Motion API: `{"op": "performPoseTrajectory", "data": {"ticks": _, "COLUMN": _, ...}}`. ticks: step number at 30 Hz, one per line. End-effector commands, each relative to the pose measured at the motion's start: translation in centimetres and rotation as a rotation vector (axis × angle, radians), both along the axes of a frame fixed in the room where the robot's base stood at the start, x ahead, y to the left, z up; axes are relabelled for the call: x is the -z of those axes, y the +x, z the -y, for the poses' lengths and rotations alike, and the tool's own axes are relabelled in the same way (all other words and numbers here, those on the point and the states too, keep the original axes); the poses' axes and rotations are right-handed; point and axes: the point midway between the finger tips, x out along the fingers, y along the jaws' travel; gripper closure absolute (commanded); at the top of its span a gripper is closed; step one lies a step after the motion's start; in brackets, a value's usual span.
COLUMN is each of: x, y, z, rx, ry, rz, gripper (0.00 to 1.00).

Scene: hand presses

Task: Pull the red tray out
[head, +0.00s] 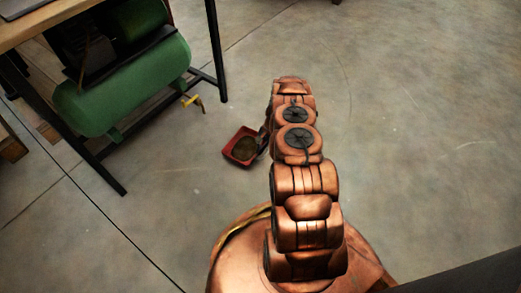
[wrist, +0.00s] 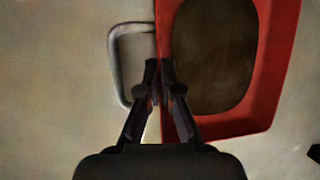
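The red tray (head: 240,146) lies on the concrete floor, to the right of the table legs, with a dark brown oval inside it. In the wrist view the tray (wrist: 281,70) fills the upper right, and its grey loop handle (wrist: 116,65) sticks out to the left. My gripper (wrist: 159,68) is at the tray's left rim, beside the handle. Its fingers are close together, one on each side of the rim edge, and look shut on it. The fingertips hide the contact. In the head view my arm hides most of the gripper.
A table (head: 45,22) on dark legs stands at the upper left. A green cylindrical tank (head: 125,88) with a yellow valve (head: 192,101) sits under it, left of the tray. The floor (head: 420,120) to the right is clear.

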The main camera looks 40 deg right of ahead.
Motion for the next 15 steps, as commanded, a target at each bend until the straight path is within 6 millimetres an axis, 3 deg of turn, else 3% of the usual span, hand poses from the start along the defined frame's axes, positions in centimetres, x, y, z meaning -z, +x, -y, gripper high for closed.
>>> {"op": "performPoseTrajectory", "data": {"ticks": 5, "x": 0.07, "y": -0.02, "z": -0.11, "rx": -0.002, "ry": 0.0, "rz": -0.002, "gripper": 1.0}}
{"op": "performPoseTrajectory", "data": {"ticks": 15, "x": 0.02, "y": -0.02, "z": 0.02, "rx": 0.0, "ry": 0.0, "rz": 0.0, "gripper": 0.65}}
